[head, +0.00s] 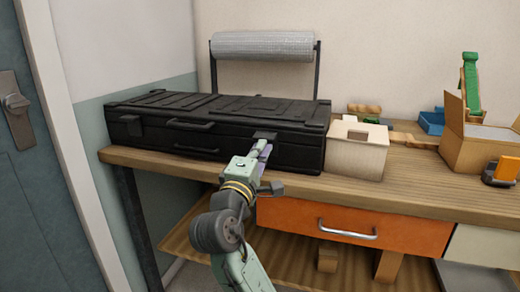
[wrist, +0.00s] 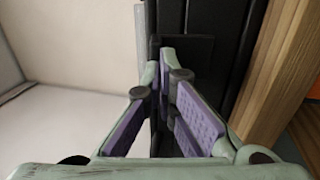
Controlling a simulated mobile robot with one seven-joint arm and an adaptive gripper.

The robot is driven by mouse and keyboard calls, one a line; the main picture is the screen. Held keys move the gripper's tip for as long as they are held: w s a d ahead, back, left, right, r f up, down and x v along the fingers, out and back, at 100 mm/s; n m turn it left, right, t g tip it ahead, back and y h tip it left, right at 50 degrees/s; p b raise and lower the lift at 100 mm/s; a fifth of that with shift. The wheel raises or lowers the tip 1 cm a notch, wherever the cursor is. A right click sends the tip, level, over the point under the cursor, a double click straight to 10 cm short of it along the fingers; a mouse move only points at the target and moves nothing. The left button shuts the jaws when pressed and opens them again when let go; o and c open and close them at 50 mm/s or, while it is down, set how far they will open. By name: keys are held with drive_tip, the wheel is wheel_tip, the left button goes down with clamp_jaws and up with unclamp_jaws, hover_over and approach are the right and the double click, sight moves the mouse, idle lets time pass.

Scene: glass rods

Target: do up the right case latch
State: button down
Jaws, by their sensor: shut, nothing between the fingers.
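A closed black case (head: 225,112) lies on the wooden workbench, its front side facing me. The right case latch (head: 264,134) is a dark tab on the front side, right of the carry handle (head: 190,125). I cannot tell whether it is fastened. My gripper (head: 264,147) is at the case front, just below and in front of this latch, partly covering that area. In the wrist view my gripper (wrist: 167,62) is shut with nothing held, its fingertips close against a dark flat piece (wrist: 198,46), probably the latch. Contact is unclear.
A left latch (head: 131,122) sits at the case's other end. A light wooden box (head: 356,148) stands close to the case's right. A roll on a stand (head: 264,46) is behind it. The bench edge (head: 400,197) and orange drawer (head: 350,228) lie below my gripper.

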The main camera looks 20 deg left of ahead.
drive_tip(key=shift+r, duration=0.1)
drive_tip(key=r+g+p, duration=0.1)
drive_tip(key=p, duration=0.3)
drive_tip(key=w+r+g+p, duration=0.1)
drive_tip(key=p, duration=0.3)
drive_tip(key=shift+w+f+g+p, duration=0.1)
drive_tip(key=shift+g+p, duration=0.3)
drive_tip(key=shift+p, duration=0.2)
drive_tip(key=shift+f, duration=0.15)
